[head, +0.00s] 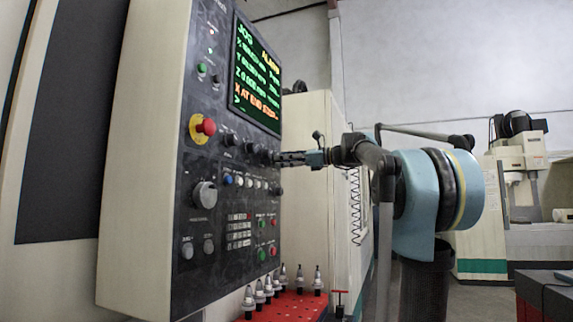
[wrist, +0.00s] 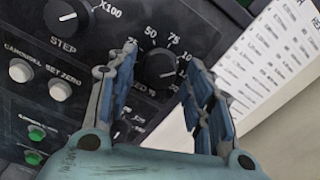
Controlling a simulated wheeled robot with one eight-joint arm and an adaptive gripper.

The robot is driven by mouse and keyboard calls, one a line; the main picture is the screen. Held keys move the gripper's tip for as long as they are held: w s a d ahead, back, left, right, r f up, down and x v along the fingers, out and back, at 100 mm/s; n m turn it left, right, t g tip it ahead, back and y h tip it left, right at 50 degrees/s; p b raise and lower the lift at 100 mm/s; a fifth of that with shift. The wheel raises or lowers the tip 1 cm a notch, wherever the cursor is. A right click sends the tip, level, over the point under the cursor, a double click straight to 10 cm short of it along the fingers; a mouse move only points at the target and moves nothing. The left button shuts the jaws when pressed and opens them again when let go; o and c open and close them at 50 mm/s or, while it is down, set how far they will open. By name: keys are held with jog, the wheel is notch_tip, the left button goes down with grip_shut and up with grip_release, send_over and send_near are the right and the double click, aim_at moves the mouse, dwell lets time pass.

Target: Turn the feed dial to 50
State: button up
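The feed dial (wrist: 160,68) is a round black knob on the dark control panel. In the wrist view it sits between my fingertips. Printed numbers including 50 and 75 run around its top; its label is partly covered by a finger. A small light mark shows at its lower right, but I cannot tell the exact setting. My gripper (wrist: 163,58) is open, with one blue-padded finger on each side of the dial; I cannot tell whether either touches it. In the head view my gripper (head: 279,159) reaches the panel's right side from the right, by the rightmost knob.
The step dial (wrist: 68,17) is left of the feed dial, with white buttons (wrist: 60,90) and green buttons (wrist: 36,133) below. A red emergency stop (head: 205,127) and a lit screen (head: 257,78) are on the panel. Tool holders (head: 268,285) stand on a red surface below.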

jog(key=c, duration=0.9)
jog(key=shift+o, duration=0.2)
jog(key=shift+d, duration=0.1)
jog(key=shift+n, duration=7.8)
jog(key=shift+f, duration=0.1)
